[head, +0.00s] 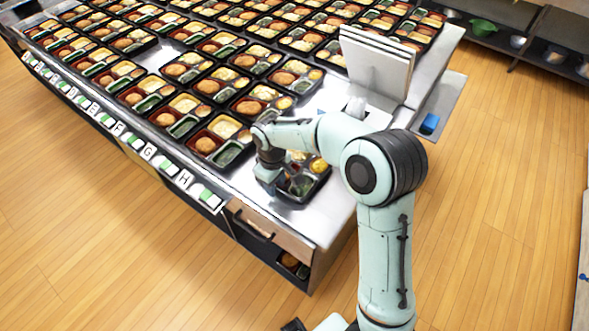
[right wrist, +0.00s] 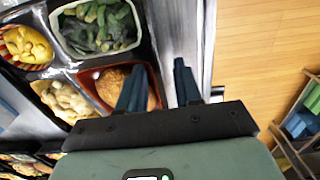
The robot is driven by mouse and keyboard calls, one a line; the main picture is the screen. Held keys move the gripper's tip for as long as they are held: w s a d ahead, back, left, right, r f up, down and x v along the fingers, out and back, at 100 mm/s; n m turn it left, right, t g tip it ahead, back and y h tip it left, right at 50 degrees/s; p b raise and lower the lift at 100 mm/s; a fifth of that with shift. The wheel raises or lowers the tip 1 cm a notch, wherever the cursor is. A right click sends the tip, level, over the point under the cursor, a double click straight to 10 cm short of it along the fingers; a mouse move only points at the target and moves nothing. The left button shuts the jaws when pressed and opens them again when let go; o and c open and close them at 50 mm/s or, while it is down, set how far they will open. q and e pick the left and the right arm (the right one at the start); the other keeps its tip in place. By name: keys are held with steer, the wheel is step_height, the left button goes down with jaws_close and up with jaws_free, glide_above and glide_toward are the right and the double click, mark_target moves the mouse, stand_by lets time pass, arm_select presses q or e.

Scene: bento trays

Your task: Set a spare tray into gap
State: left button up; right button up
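A black bento tray (head: 318,184) with several foods sits apart from the rows near the table's front right corner. My right gripper (head: 268,178) is down at its left side, partly hiding it. In the right wrist view the two dark fingers (right wrist: 160,88) are apart. One finger is over a red compartment with a brown croquette (right wrist: 120,85), the other is outside the tray's edge. I cannot see firm contact with the rim. A bare gap (head: 157,56) shows among the rows of filled trays. My left gripper is not in view.
Filled trays stand in close rows across the metal table (head: 300,219). Letter labels (head: 149,151) line its front edge. A white stand (head: 377,66) rises at the right, behind my arm. Wooden floor surrounds the table.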

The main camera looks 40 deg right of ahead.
jaws_close()
steer(key=shift+r, duration=0.15)
